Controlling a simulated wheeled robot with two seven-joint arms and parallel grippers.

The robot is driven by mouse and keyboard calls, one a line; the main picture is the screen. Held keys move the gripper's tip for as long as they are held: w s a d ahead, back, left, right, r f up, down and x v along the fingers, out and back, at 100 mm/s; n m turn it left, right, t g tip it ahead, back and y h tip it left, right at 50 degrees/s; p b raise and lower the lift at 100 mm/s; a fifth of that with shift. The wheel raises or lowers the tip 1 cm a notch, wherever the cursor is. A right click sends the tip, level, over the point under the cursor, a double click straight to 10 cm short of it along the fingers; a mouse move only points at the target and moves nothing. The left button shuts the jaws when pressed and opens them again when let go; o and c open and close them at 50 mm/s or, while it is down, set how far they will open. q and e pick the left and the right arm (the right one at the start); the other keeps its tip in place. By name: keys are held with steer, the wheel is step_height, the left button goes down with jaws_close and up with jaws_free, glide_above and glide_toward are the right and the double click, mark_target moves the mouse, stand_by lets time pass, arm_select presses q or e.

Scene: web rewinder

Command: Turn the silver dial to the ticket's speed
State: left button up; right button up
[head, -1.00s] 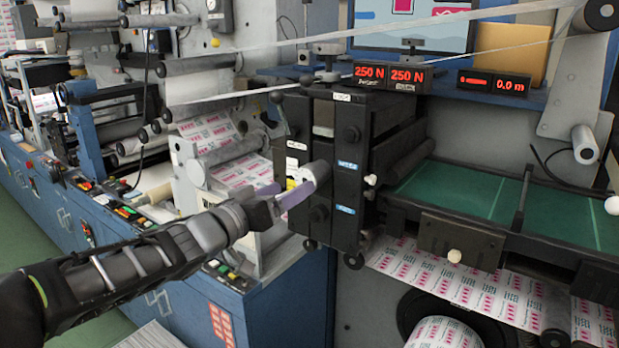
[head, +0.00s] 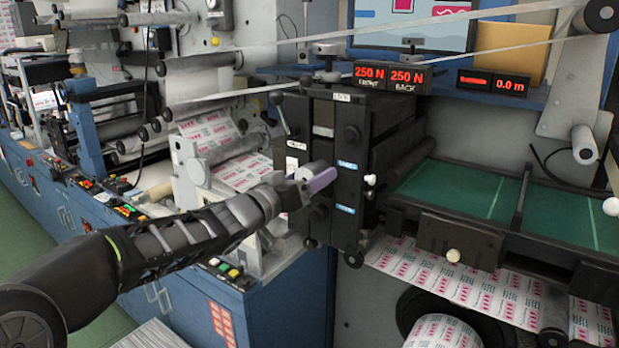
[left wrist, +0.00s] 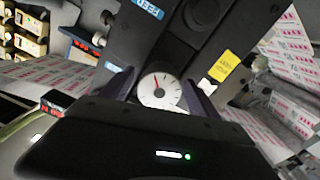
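The silver dial (left wrist: 160,90) has a round white face with tick marks and a red pointer in the left wrist view. In the head view a grey cylinder (head: 313,169), which seems to be this dial, stands out from the black unit's front. My left gripper (left wrist: 160,96) is open, with one dark finger on each side of the dial and apparent gaps between. In the head view the left gripper (head: 305,185) is at the black unit, its near purple finger partly covering the dial's front. I cannot make out a ticket with a speed. My right gripper is not in view.
The black unit (head: 348,135) has knobs and blue labels close around the dial. A yellow label (left wrist: 221,67) is beside it. Red displays (head: 390,77) read 250 N front and back; another (head: 493,83) reads 0.0 m. A green bed (head: 450,190) lies right.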

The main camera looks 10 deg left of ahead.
arm_select(q)
steer(key=c, duration=1.3)
steer(key=shift+m, duration=0.4)
steer(key=m+b, duration=0.2)
steer(key=m, duration=0.4)
steer(key=m+b, duration=0.1)
steer(key=m, duration=0.2)
steer(key=shift+f, duration=0.1)
steer(key=shift+m+b, duration=0.5)
steer(key=shift+m, duration=1.2)
